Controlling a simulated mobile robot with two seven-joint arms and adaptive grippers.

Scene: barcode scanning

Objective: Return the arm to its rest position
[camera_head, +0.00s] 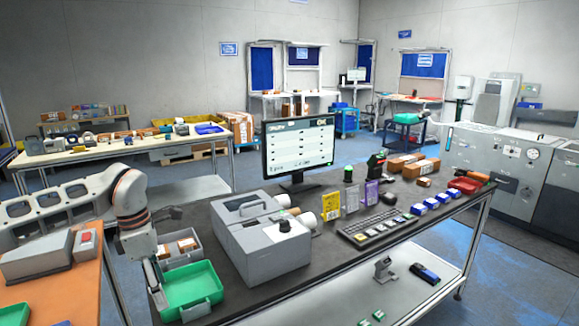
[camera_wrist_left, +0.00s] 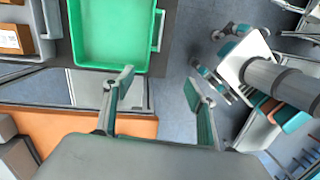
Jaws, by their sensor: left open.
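My left arm (camera_head: 130,195) comes in from the left in the head view, bent at the wrist, with its hand pointing down. My left gripper (camera_head: 155,290) hangs at the left side of the green tray (camera_head: 203,274), near the table's left end. In the left wrist view the gripper (camera_wrist_left: 150,88) has its two fingers spread with nothing between them. The green tray also shows there (camera_wrist_left: 110,40), beyond the fingertips. It looks empty. My right gripper is in neither view.
A grey tray with small brown boxes (camera_head: 187,244) stands behind the green one. A grey machine (camera_head: 262,245), a monitor (camera_head: 298,150) and a keyboard (camera_head: 375,230) crowd the dark table. An orange-topped surface (camera_head: 70,290) lies close at left.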

